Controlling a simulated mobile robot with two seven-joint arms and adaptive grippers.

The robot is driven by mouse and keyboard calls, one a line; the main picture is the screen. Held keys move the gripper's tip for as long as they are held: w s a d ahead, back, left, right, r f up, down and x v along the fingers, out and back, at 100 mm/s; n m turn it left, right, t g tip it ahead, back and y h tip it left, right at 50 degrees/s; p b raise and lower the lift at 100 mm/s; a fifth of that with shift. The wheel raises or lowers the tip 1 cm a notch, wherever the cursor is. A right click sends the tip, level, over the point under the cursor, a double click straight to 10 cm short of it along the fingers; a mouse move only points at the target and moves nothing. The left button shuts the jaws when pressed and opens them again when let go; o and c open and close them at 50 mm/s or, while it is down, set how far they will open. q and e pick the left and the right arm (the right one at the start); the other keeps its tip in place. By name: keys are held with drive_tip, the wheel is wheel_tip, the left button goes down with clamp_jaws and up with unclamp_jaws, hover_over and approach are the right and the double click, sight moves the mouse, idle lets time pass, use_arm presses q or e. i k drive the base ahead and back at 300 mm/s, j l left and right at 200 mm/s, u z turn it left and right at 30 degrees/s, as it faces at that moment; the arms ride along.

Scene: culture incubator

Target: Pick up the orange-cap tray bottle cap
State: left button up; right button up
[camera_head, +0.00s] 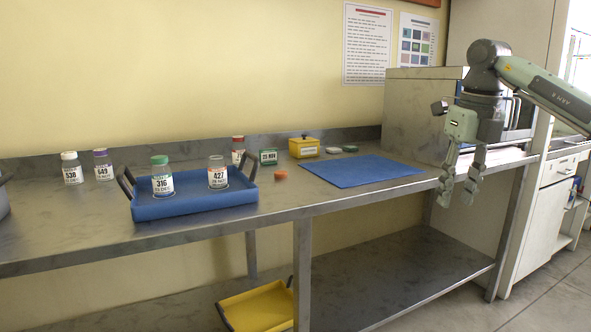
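A small orange cap (280,175) lies on the steel bench just right of the blue tray (190,206). In the tray stand bottle 427 (218,177), whose top shows no coloured cap, and bottle 316 (162,180) with a green cap. My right gripper (457,191) hangs pointing down at the right, by the bench's front edge, well to the right of the orange cap. Its fingers are apart with nothing between them. My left gripper is not in view.
A blue mat (362,171) lies right of the cap. Bottles 530 (71,171) and 649 (103,167) stand left. A metal cabinet (415,115) stands back right.

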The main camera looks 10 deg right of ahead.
sight(278, 175)
drive_tip(key=i+l, duration=0.8)
drive_tip(key=l, duration=0.2)
drive_tip(key=i+l+u, duration=0.2)
drive_tip(key=u, duration=0.25)
drive_tip(key=i+l+u, duration=0.15)
drive_tip(key=l+u, duration=0.3)
drive_tip(key=u, duration=0.75)
